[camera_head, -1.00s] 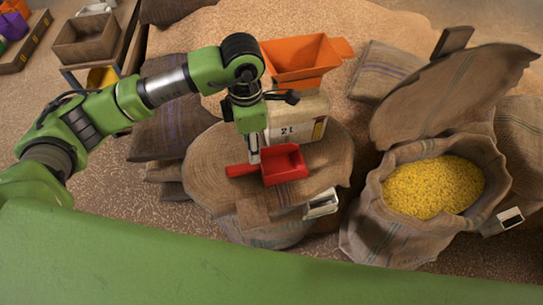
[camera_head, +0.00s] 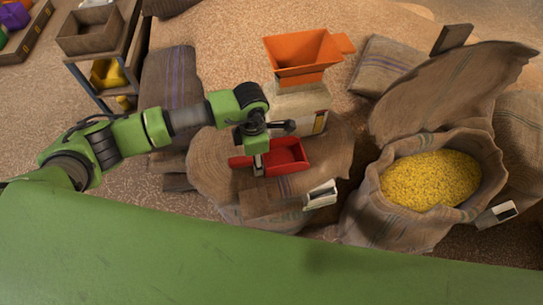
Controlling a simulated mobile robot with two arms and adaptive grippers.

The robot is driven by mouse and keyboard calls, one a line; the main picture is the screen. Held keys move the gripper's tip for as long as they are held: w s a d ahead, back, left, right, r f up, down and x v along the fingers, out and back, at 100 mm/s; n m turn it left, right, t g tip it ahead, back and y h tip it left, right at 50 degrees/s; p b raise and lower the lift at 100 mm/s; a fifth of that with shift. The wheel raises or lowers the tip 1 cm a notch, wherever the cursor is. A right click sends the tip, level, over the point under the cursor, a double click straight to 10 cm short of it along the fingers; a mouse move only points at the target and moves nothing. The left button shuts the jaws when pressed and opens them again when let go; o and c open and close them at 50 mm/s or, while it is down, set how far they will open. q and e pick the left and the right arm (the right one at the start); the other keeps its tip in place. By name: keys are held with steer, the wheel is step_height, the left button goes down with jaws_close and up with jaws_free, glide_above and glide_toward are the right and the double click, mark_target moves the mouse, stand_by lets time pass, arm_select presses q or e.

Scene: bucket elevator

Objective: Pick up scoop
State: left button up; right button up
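The red scoop (camera_head: 288,158) lies on top of a burlap sack (camera_head: 212,172) in the middle of the view, its handle pointing left. My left gripper (camera_head: 258,168) points down at the scoop's handle, close to where it joins the bowl. The fingers overlap the handle in the picture. The hand covers part of the scoop, and I cannot tell whether the fingers are closed on it. My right gripper is not in view.
A pale scale-like box with an orange hopper (camera_head: 303,58) stands just behind the scoop. An open sack of yellow grain (camera_head: 430,180) is at the right, with a white scanner-like tag beside it. A shelf with a wooden crate (camera_head: 90,33) is at the upper left.

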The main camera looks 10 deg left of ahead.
arm_select(q)
steer(key=shift+c, duration=0.8)
jaws_close()
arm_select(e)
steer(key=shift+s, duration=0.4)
arm_select(q)
steer(key=shift+r, duration=0.1)
steer(key=shift+r, duration=0.6)
steer(key=s+d+r+b, duration=0.3)
steer(key=s+d+r, duration=0.5)
steer(key=d+r, duration=0.3)
steer(key=shift+s+r+b, duration=0.25)
steer(key=shift+r+b, duration=0.1)
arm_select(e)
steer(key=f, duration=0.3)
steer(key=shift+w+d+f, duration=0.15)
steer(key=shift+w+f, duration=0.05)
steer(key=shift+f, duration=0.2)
